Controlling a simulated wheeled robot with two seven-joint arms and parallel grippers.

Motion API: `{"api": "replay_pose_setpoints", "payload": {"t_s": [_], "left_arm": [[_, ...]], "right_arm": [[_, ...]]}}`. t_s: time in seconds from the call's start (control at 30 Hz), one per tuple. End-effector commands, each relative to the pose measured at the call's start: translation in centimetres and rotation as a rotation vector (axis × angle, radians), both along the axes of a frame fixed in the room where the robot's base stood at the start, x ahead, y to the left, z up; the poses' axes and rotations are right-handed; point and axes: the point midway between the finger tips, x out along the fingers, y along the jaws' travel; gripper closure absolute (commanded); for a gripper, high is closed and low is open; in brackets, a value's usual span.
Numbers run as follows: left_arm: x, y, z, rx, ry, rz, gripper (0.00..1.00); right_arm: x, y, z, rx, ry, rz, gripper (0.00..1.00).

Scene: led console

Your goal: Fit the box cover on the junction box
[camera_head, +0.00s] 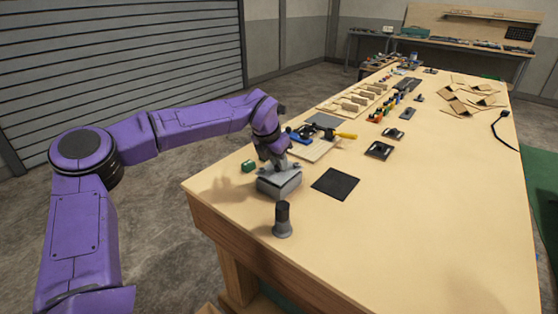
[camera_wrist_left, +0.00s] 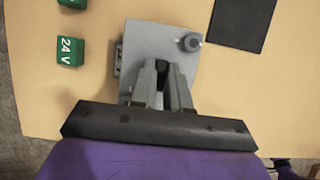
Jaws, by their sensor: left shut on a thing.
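The grey junction box (camera_head: 279,188) stands near the left front edge of the table. A flat light-grey plate, which looks like the box cover (camera_wrist_left: 150,42), lies on or just over its top; I cannot tell if it is fully seated. A round grey knob (camera_wrist_left: 190,42) shows near one corner. My left gripper (camera_head: 277,165) points down over the middle of the plate. In the wrist view its fingers (camera_wrist_left: 162,72) are shut on a small dark part, apparently the cover's handle. The fingers hide the plate's near middle. My right gripper is not in view.
A dark cylinder on a grey base (camera_head: 283,222) stands in front of the box. A black square mat (camera_head: 336,183) lies to its right. A green 24 V block (camera_wrist_left: 70,51) is at left. Behind are a board with a blue tool (camera_head: 300,136) and a yellow-handled tool (camera_head: 345,136). The right tabletop is mostly clear.

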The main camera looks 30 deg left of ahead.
Motion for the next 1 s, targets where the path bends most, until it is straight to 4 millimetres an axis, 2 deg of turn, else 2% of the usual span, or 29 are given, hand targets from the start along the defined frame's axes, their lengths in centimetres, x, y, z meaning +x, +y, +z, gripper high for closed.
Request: {"api": "replay_pose_setpoints", "payload": {"t_s": [1.0], "left_arm": [[0.0,0.0,-1.2,0.000,-0.001,0.000,1.00]], "right_arm": [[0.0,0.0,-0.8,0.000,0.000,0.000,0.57]]}}
